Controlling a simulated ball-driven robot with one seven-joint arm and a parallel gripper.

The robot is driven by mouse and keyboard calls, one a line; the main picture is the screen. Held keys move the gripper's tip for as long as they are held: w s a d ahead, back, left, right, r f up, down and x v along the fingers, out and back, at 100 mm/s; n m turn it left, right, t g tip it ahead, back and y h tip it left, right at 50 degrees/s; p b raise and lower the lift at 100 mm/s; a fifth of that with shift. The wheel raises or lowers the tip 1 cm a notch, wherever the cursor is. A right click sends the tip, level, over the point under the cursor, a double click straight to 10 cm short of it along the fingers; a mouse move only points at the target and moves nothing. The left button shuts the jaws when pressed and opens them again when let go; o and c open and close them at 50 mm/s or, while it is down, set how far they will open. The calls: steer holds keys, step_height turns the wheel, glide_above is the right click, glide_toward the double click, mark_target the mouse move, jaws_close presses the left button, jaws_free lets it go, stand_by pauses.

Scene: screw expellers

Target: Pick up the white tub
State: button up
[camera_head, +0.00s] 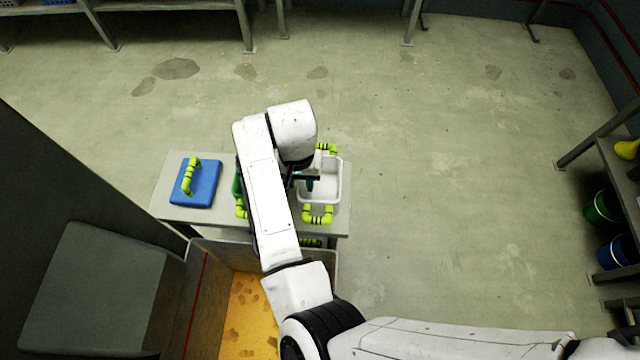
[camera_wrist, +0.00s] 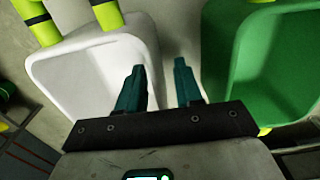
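The white tub (camera_head: 334,181) stands on a small grey table, with yellow-green handles at its near and far ends. In the wrist view the white tub (camera_wrist: 85,75) fills the left side, with a handle at the upper left. In the head view my gripper (camera_head: 309,184) is at the tub's left part, partly hidden by my arm. I cannot tell whether it touches.
A green tub (camera_wrist: 235,60) stands just right of the fingers in the wrist view. A blue lid (camera_head: 205,185) with a yellow-green handle lies on the table's left (camera_head: 168,213). A bin (camera_head: 193,290) with orange-yellow material is in front. Floor to the right is clear.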

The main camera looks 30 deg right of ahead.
jaws_close()
stand_by(0.3)
stand_by(0.4)
